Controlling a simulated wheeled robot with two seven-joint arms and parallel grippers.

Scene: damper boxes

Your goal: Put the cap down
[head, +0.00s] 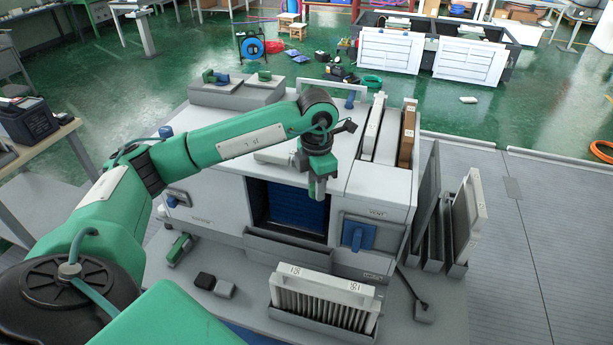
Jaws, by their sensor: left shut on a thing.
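My left gripper (317,188) points down over the front edge of the white cabinet top (370,182), in front of the dark opening with a blue inside (298,208). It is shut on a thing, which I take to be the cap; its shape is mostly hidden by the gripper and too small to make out. A light grey flat piece (275,155) shows just left of the gripper; I cannot tell whether it touches it. My right gripper is not in view.
A rack of white panels (325,297) stands in front of the cabinet. Upright panels (467,215) stand at the right. A blue handle (357,235) sticks out from the cabinet front.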

